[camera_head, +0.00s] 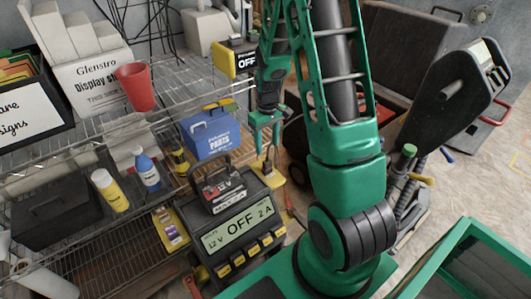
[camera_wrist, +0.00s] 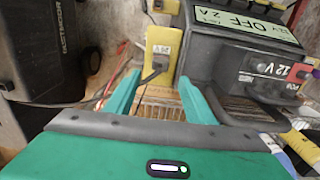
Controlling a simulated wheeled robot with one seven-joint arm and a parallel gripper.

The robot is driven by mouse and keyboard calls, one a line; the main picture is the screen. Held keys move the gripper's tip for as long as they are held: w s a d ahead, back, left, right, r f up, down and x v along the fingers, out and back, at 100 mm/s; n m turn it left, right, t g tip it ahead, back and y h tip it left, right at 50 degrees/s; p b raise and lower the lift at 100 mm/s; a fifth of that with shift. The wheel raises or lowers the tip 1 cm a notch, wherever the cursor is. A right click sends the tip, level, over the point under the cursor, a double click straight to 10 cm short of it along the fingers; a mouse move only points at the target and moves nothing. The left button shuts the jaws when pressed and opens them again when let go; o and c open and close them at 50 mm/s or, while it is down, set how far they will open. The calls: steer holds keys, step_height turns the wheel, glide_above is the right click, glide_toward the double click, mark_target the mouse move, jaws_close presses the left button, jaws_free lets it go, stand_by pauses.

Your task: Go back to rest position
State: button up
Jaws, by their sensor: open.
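My gripper (camera_head: 264,146) is open and empty, pointing down in the head view beside the wire shelf. In the wrist view its two green fingers (camera_wrist: 160,92) stand apart with nothing between them. Beyond them is a yellow plug piece (camera_wrist: 160,55) with a black connector. A charger (camera_head: 238,232) reading "OFF 2A" stands below the gripper in the head view. It also shows at the upper right of the wrist view (camera_wrist: 235,55). A 12 V battery (camera_head: 221,188) with a handle sits by the charger's top. My green arm hides part of the scene behind it.
The wire shelf (camera_head: 108,120) at left holds a red cup (camera_head: 135,87), a blue parts box (camera_head: 210,133), a yellow bottle (camera_head: 110,190) and a blue bottle (camera_head: 147,170). A black machine (camera_head: 450,95) with a red handle stands at right. Concrete floor (camera_head: 480,180) is open at right.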

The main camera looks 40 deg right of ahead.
step_height(320, 180, up, 2)
steer(key=shift+r, duration=0.35)
steer(key=shift+s+r, duration=0.15)
steer(key=shift+r, duration=0.1)
steer(key=s+r+m, duration=0.3)
steer(key=s+r, duration=1)
steer(key=s+a+r+m, duration=0.1)
steer(key=s+r+m, duration=0.1)
steer(key=s, duration=0.5)
steer(key=s+a+r+m, duration=0.1)
steer(key=s+a+r, duration=0.1)
steer(key=s, duration=0.6)
steer(key=shift+s+a+r+m, duration=0.2)
steer(key=shift+r+m, duration=0.2)
steer(key=shift+r, duration=0.3)
